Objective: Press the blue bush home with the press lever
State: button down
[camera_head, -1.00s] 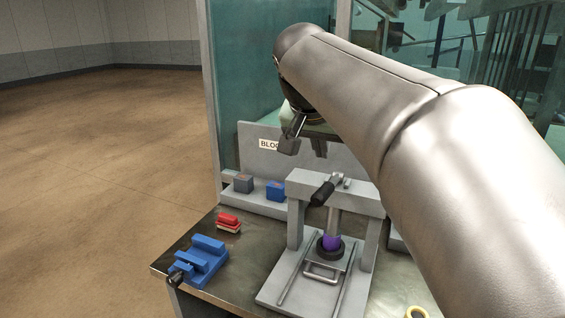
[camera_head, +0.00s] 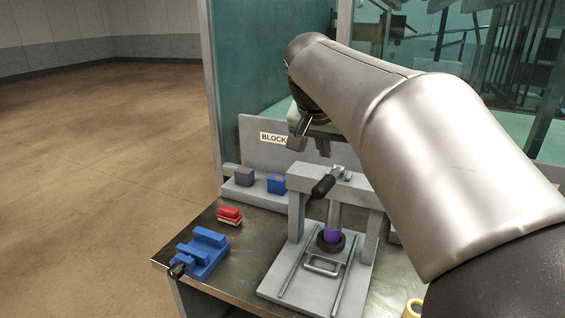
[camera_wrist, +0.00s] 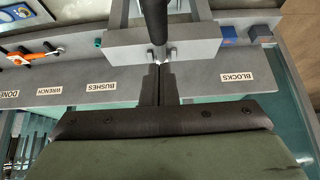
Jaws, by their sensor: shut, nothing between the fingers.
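The press (camera_head: 322,180) is a grey frame standing on the bench, with a black-gripped press lever (camera_head: 323,187) at its top. A violet-blue bush (camera_head: 332,235) sits upright in a dark ring under the ram; how deep it sits I cannot tell. My gripper (camera_head: 296,143) is above and behind the press in the head view, apart from the lever, its fingers together and empty. In the wrist view my gripper (camera_wrist: 160,68) points toward the press beam (camera_wrist: 165,50), with the black lever grip (camera_wrist: 154,20) beyond the fingertips. The bush is hidden in that view.
A blue vise (camera_head: 203,253) and red blocks (camera_head: 229,214) stand left of the press. Grey and blue blocks (camera_head: 277,184) sit on the rear shelf. An orange wrench (camera_wrist: 35,54) shows in the wrist view. A yellow ring (camera_head: 414,309) lies at the front right.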

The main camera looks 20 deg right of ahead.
aim_at(325, 179)
notch_tip(325, 179, down, 5)
jog(key=shift+r, duration=0.1)
jog(key=shift+f, duration=0.25)
